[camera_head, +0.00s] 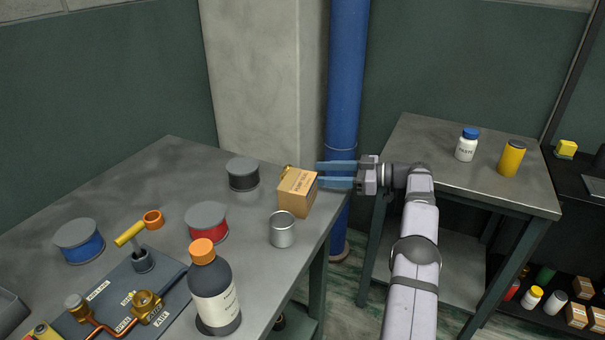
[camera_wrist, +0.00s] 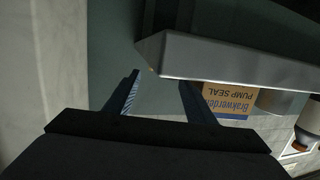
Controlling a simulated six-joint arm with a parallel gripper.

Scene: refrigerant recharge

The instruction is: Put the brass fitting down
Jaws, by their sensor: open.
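My gripper (camera_head: 320,174) is open, its two blue fingers pointing left at the right edge of the grey workbench (camera_head: 110,182), close to a cardboard box. In the wrist view, the open gripper (camera_wrist: 160,80) has nothing visible between its fingers. A small brass-coloured piece (camera_head: 287,168) peeks out behind the top left of the box. It may be the brass fitting, but it is mostly hidden and I cannot tell whether it rests on the bench.
The cardboard box (camera_head: 297,193), labelled PUMP SEAL in the wrist view (camera_wrist: 228,101), and a metal can (camera_head: 282,230) stand near the bench edge. Spools, a bottle (camera_head: 214,295) and a valve board crowd the left. A blue pipe (camera_head: 346,75) rises behind my gripper.

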